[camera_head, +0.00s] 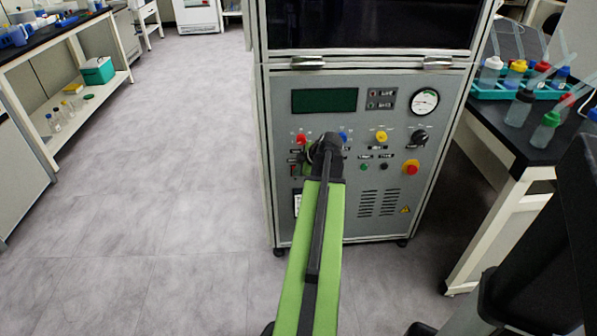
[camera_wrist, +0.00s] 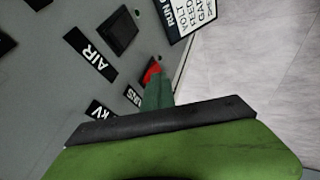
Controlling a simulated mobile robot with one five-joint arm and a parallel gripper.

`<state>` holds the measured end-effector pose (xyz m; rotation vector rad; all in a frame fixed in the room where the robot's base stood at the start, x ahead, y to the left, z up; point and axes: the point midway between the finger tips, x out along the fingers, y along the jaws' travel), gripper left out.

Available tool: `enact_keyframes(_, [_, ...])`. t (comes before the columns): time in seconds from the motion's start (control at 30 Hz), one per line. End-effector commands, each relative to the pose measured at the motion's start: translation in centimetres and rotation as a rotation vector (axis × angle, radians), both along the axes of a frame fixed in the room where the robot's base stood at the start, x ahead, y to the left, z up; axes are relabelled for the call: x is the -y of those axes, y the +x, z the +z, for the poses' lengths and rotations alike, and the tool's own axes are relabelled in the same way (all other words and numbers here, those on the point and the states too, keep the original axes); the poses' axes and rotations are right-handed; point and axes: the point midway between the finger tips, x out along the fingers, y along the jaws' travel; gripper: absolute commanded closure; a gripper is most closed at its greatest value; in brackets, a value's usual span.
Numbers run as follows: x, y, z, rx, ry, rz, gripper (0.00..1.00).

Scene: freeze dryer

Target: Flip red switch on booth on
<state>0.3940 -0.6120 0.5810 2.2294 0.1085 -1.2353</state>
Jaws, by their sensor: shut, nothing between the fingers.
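The booth (camera_head: 282,98) is a grey cabinet with a control panel on its front. In the wrist view a red switch (camera_wrist: 152,69) shows on the panel, partly covered by the tip of my gripper (camera_wrist: 157,84). The gripper is shut with nothing in it, its tip at the switch; I cannot tell if they touch. In the head view my gripper (camera_head: 322,150) is in front of the left part of the panel, and the switch cannot be made out clearly there.
A black switch (camera_wrist: 119,32) sits near the red one, with an AIR label (camera_wrist: 90,54) beside it. The panel also has a red-and-yellow stop button (camera_head: 411,167) and a round gauge (camera_head: 424,102). A bench (camera_head: 535,152) with bottles stands right; floor is open left.

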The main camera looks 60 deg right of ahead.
Motion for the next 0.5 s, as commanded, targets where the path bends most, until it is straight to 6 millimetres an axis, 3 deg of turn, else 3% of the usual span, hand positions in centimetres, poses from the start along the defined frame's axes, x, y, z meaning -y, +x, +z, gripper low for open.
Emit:
enact_keyframes(0.17, [-0.8,-0.3,0.3,0.004,-0.003,-0.002,1.0])
enact_keyframes(0.37, [-4.0,-1.5,0.6,0.0,-0.001,0.004,1.0])
enact_keyframes(0.4, [-3.8,-2.1,2.3,0.001,-0.001,0.001,1.0])
enact_keyframes(0.5, [-4.1,-3.5,4.6,0.0,-0.001,-0.002,1.0])
